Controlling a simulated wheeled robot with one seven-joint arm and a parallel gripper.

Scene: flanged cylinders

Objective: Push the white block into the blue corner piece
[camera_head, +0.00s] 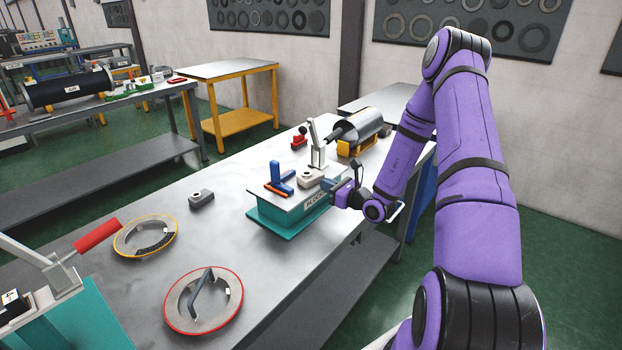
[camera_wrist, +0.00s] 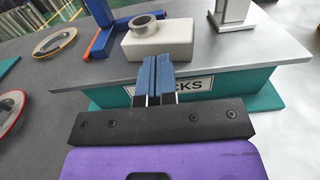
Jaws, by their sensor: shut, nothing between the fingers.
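The white block (camera_head: 310,178) sits on the grey top of a teal stand (camera_head: 289,207). In the wrist view the white block (camera_wrist: 158,40) has a metal ring on top. The blue corner piece (camera_head: 281,175) stands just left of the block, with an orange strip along its base; it also shows in the wrist view (camera_wrist: 104,35). Whether block and corner piece touch is unclear. My gripper (camera_wrist: 165,60) is shut and empty, its blue fingertips at the near side of the block. I cannot tell whether they touch it.
A grey upright clamp (camera_head: 317,143) stands behind the block on the stand. A metal cylinder (camera_head: 362,124) lies in a yellow cradle farther back. A small grey block (camera_head: 201,198) and flanged rings (camera_head: 203,300) lie on the table, with bare tabletop between them.

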